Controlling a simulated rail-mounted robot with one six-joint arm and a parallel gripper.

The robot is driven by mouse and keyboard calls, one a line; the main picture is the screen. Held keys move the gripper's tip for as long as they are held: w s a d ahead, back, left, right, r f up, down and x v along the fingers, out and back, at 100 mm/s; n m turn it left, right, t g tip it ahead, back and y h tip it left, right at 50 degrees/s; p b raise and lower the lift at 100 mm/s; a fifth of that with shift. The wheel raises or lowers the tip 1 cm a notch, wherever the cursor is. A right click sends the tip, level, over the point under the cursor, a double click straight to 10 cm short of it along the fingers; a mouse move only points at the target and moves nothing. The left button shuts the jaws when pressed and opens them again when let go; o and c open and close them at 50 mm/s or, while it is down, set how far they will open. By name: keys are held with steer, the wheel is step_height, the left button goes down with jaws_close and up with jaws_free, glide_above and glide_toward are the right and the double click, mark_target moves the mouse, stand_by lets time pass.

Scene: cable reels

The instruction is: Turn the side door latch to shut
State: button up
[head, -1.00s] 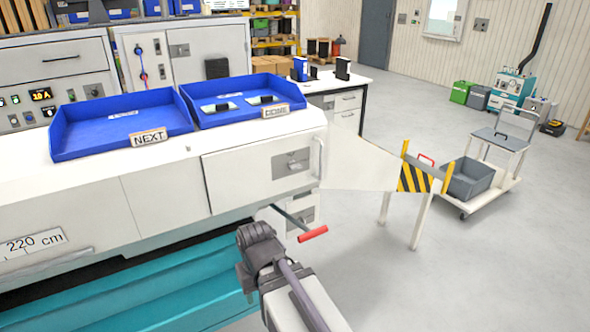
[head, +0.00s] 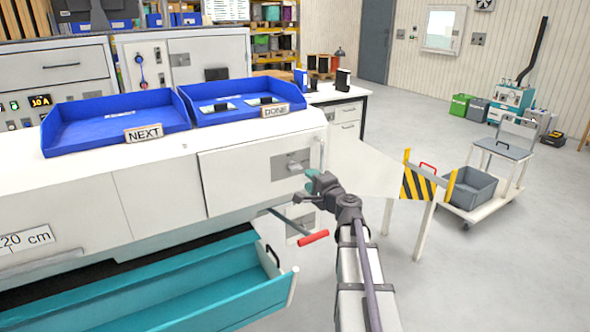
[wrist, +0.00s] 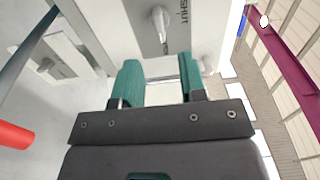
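The side door (head: 235,180) is a white panel on the end of the long white machine, and it looks flush with its frame. Its latch (head: 294,166) is a small grey handle on a grey plate. In the wrist view the latch (wrist: 160,24) lies ahead, beyond the fingertips, with the word SHUT on the plate to its right. The handle points toward the picture's bottom there, not at the word. My gripper (head: 306,189) is just below and right of the latch. In the wrist view my gripper (wrist: 161,78) has its teal fingers apart, with nothing between them.
A rod with a red grip (head: 313,237) sticks out below the door. A teal drawer (head: 180,285) stands out under the machine. Blue trays marked NEXT (head: 115,120) and DONE (head: 240,100) sit on top. A striped yellow-black bracket (head: 420,184) and a cart (head: 490,195) stand right.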

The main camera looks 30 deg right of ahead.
mark_target(297, 169)
steer(key=w, duration=1)
steer(key=shift+a, duration=0.1)
steer(key=shift+s, duration=0.1)
steer(key=shift+c, duration=0.3)
steer(key=c, duration=0.5)
